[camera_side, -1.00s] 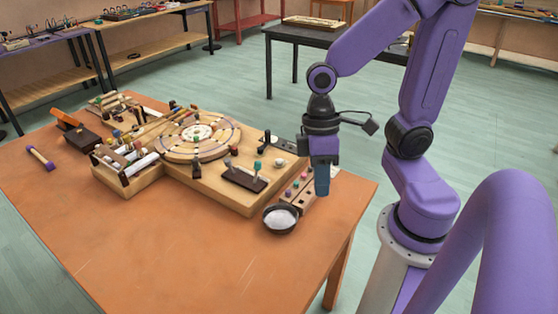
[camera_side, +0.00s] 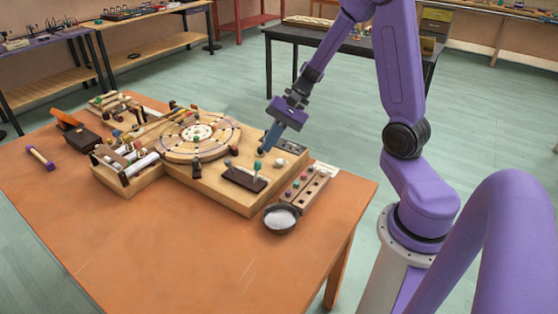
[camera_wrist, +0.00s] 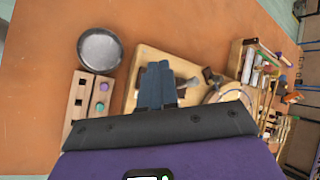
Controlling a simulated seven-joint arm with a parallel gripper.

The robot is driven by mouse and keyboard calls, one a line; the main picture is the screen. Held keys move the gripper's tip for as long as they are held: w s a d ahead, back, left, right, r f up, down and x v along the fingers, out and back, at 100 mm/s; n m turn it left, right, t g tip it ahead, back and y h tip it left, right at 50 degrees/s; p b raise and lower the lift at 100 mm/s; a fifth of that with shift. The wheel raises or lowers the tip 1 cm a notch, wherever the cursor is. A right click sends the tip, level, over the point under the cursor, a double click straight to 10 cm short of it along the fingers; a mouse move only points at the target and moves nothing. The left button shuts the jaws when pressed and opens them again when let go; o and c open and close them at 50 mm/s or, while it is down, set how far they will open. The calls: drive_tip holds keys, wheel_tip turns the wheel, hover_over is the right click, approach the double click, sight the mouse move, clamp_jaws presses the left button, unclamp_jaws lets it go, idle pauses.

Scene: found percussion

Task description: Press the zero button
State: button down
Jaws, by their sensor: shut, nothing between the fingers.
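My gripper (camera_side: 268,148) is shut and empty, tilted down to the left over the right back part of the wooden board (camera_side: 225,188). Its closed blue fingers also show in the wrist view (camera_wrist: 157,85), in front of the pale board (camera_wrist: 147,60). A small dark panel (camera_side: 290,146) lies just right of the fingertips; I cannot tell whether they touch anything. A wooden strip (camera_side: 303,192) with small coloured buttons stands at the board's right edge; the wrist view shows a teal button (camera_wrist: 100,107) and a purple one (camera_wrist: 104,87). No zero marking is legible.
A purple-ended stick (camera_side: 40,157) lies at left. The front tabletop (camera_side: 170,235) is clear.

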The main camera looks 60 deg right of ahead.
sight(279, 162)
drive_tip(key=w+d+f+m+t+h, duration=0.1)
drive_tip(key=w+d+f+m+t, duration=0.1)
drive_tip(key=w+d+m+t, duration=0.2)
drive_tip(key=d+m, duration=0.3)
drive_tip(key=d, duration=0.5)
drive_tip(key=shift+h, duration=0.3)
drive_tip(key=shift+f, duration=0.25)
drive_tip(key=shift+f, duration=4.25)
drive_tip(key=shift+f, duration=0.2)
drive_tip(key=shift+f, duration=0.25)
drive_tip(key=shift+f, duration=0.45)
drive_tip(key=shift+r, duration=0.9)
